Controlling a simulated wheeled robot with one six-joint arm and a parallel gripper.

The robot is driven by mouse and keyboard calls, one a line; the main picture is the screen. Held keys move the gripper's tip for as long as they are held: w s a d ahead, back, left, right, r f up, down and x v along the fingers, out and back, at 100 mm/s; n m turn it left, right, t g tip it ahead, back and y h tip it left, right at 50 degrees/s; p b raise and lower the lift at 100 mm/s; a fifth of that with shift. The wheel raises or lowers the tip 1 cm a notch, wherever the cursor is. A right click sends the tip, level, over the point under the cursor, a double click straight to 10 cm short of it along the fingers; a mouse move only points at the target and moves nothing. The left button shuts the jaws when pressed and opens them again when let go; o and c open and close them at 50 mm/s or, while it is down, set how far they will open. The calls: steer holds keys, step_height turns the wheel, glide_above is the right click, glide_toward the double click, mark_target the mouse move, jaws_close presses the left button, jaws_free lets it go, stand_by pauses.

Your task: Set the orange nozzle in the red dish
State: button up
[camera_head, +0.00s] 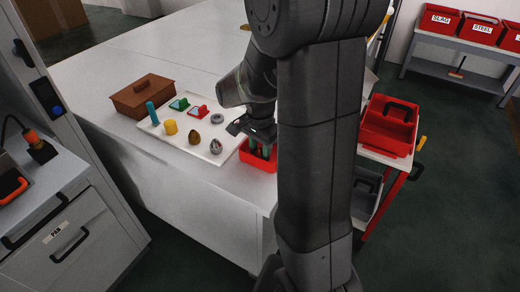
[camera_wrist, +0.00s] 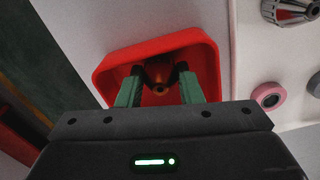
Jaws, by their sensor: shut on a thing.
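The red dish (camera_wrist: 205,48) lies below my gripper in the wrist view. It also shows in the head view (camera_head: 262,165) at the table's front edge, partly covered by my gripper. My gripper's green fingers (camera_wrist: 160,72) reach down over the dish and are shut on the orange nozzle (camera_wrist: 159,88), a dark orange piece with a round hole. The nozzle is within the dish's outline; whether it touches the dish floor I cannot tell. In the head view my gripper (camera_head: 260,150) is at the dish and the nozzle is hidden.
A white tray (camera_head: 174,148) beside the dish holds several small parts, including a teal cylinder (camera_head: 152,113) and a yellow cylinder (camera_head: 170,127). A brown box (camera_head: 144,97) stands behind. A red crate (camera_head: 385,130) sits on a cart at right. The table's far part is clear.

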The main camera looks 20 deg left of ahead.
mark_target(260, 148)
steer(key=shift+f, duration=0.15)
steer(key=o, duration=1)
step_height(260, 148, up, 12)
